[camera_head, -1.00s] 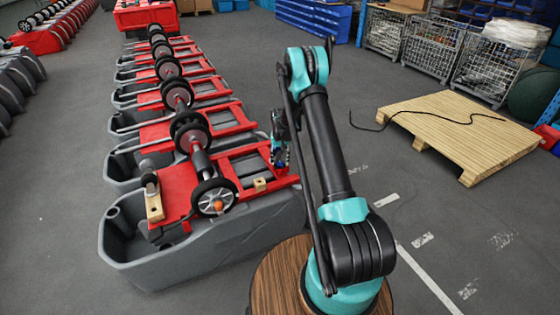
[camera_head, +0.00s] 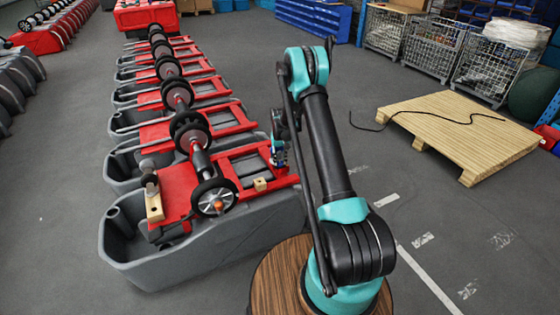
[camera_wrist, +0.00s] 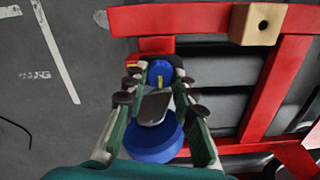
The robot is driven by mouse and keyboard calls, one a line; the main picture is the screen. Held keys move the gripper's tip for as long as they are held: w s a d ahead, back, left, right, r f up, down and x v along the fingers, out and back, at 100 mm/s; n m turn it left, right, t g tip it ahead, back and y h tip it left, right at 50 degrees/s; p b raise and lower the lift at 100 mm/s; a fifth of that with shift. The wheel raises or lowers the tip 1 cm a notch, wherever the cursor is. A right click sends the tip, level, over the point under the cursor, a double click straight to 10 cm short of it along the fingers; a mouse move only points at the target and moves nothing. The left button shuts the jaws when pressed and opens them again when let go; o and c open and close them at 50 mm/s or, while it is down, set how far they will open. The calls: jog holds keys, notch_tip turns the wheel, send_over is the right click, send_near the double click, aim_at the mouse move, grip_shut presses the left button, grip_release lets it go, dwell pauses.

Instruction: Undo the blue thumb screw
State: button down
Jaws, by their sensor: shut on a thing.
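The blue thumb screw (camera_wrist: 160,72) is a round blue knob with a yellow mark, at the upper middle of the wrist view. My gripper (camera_wrist: 157,80) has its fingertips on both sides of the knob and is shut on it. The fingertips and a dark part cover some of the knob's edge. In the head view my gripper (camera_head: 279,157) is at the right end of the nearest red frame (camera_head: 238,165). The knob is too small there to tell apart from the gripper.
A wooden block (camera_wrist: 258,24) with a hole sits on the red frame, right of the knob. The frame rests on a grey tank (camera_head: 200,255), with a wheeled axle (camera_head: 215,195) on it.

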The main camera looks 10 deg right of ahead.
jog(key=n, duration=0.4)
jog(key=shift+n, duration=0.3)
jog(key=n, duration=0.3)
jog(key=shift+n, duration=0.3)
jog(key=n, duration=0.4)
jog(key=shift+s+n, duration=0.1)
jog(key=shift+n, duration=2.1)
jog(key=c, duration=1.2)
grip_release()
